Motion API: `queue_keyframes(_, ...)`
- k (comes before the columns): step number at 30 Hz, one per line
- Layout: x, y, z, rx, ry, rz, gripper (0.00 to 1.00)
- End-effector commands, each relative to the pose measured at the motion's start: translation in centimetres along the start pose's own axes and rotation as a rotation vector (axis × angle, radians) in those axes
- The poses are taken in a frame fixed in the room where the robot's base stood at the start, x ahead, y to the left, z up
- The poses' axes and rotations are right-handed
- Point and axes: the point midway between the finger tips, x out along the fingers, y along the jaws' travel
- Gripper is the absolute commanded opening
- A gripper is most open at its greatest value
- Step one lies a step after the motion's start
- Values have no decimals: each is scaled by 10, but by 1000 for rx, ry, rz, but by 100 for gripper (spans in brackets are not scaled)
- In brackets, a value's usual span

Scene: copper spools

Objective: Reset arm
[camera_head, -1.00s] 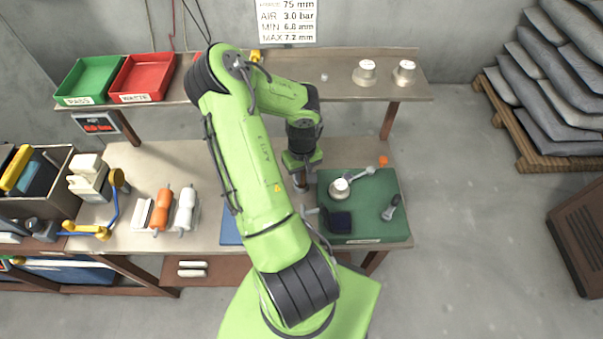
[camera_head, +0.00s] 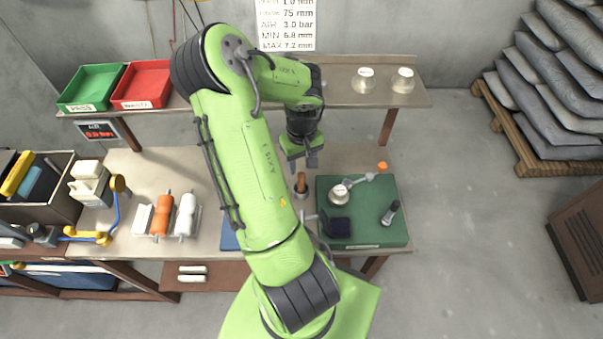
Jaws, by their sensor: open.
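My green arm reaches over the workbench (camera_head: 330,158). My gripper (camera_head: 303,167) points down with its dark jaws parted and empty. It hangs above and just behind a copper-brown spool (camera_head: 301,183), which stands upright in a small round metal base (camera_head: 301,194). The gripper is apart from the spool. Part of the bench behind my arm is hidden.
A green mat (camera_head: 362,228) right of the spool holds a silver weight (camera_head: 339,194), a dark block (camera_head: 339,225) and a dark-handled tool (camera_head: 390,214). Green (camera_head: 90,88) and red (camera_head: 143,85) trays sit on the back shelf.

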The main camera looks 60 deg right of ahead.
Motion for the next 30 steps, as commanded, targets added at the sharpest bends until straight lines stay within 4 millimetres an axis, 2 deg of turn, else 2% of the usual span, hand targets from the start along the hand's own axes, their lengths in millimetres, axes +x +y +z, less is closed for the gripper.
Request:
queue_keyframes(1, -13, 0, -1, -1, 5, 0, 49)
queue_keyframes(3, -24, 0, -1, -1, 3, 0, 49)
queue_keyframes(6, -33, 0, 0, 1, 0, 1, 49)
queue_keyframes(26, -35, 0, 0, 1, -2, 0, 49)
queue_keyframes(28, -36, -4, -1, -4, 4, -6, 49)
queue_keyframes(30, -43, -20, -5, -22, 23, -30, 49)
